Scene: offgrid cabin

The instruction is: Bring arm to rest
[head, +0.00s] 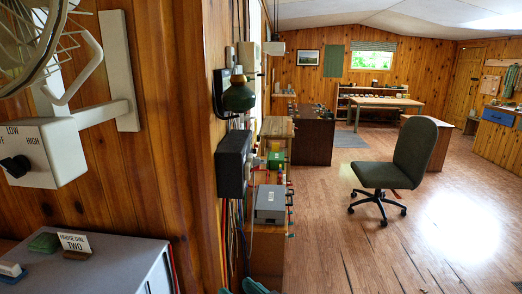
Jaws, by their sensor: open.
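My gripper and arm do not show clearly in the head view. Small dark teal shapes (256,287) poke up at the bottom edge, left of the middle; they are cut off and I cannot tell what they are.
A wood-panelled wall corner is close at left, with a white fan control box (75,150) and a grey cabinet (95,265) bearing a small sign (75,243). A narrow bench with a grey box (270,204) runs along the wall. An office chair (400,165) stands on open wooden floor (330,255).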

